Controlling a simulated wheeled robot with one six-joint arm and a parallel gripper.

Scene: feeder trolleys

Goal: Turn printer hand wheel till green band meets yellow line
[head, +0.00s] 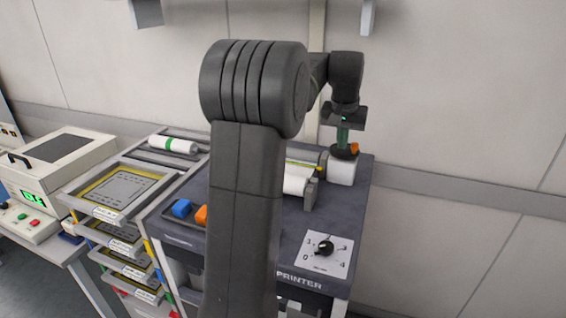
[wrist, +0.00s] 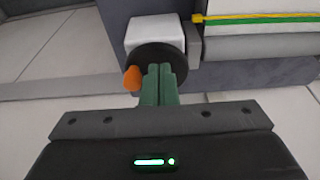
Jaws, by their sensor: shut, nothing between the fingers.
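The hand wheel (wrist: 176,52) is a dark disc on a white block (wrist: 155,32), with an orange knob (wrist: 132,78) at its lower left in the wrist view. In the head view the orange knob (head: 354,147) shows beside the fingers. My gripper (wrist: 158,70) has its green fingers shut together over the wheel's face, right of the knob; contact is unclear. My gripper (head: 343,143) points down at the wheel in the head view. The green band (wrist: 270,21) lies on the roller just below the yellow line (wrist: 255,15), with little or no visible gap.
The printer trolley has a 0–4 dial (head: 325,247) at its front right and blue (head: 182,208) and orange (head: 202,215) blocks at left. A tray rack (head: 120,200) and a cream machine (head: 60,160) stand left. The wall is close behind.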

